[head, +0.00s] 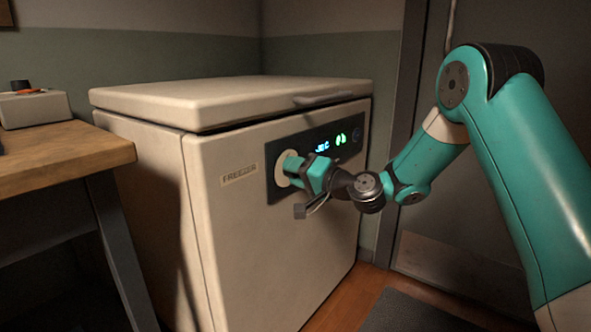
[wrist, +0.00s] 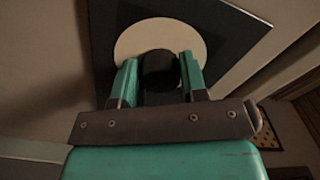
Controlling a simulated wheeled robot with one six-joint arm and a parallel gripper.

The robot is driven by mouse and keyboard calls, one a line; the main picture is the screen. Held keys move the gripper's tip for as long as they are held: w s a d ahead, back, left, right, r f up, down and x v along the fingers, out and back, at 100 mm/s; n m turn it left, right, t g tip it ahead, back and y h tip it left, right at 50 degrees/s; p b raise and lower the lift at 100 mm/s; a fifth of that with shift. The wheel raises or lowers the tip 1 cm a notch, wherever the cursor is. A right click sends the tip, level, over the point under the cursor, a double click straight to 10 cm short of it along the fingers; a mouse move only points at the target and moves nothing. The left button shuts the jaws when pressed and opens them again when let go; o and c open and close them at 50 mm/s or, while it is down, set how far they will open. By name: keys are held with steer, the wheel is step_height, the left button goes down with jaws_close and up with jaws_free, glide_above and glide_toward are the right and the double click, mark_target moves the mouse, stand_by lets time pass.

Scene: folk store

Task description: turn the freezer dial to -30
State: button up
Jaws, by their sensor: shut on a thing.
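The freezer (head: 250,240) is a white chest type with its lid down and a "FREEZER" label on its front. A dark control panel (head: 347,150) on the front carries a lit display (head: 322,146), partly hidden by my arm, so its full reading cannot be told. The dial shows as a pale round disc (head: 281,168) at the panel's left, with a black knob (wrist: 158,70) in its middle in the wrist view. My gripper (wrist: 158,80) is shut on the knob, one teal finger on each side. It also shows at the panel in the head view (head: 293,165).
A wooden table (head: 60,155) with a small box (head: 35,108) on it stands at the left. A dark mat (head: 420,312) lies on the floor at the right, before a grey door (head: 500,190). The floor in front of the freezer is partly visible.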

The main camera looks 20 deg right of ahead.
stand_by(0.3)
steer(key=o, duration=0.9)
steer(key=b+v, duration=0.6)
steer(key=v, duration=1.1)
steer(key=shift+s+d, duration=0.1)
steer(key=shift+s, duration=0.1)
steer(key=shift+r, duration=0.1)
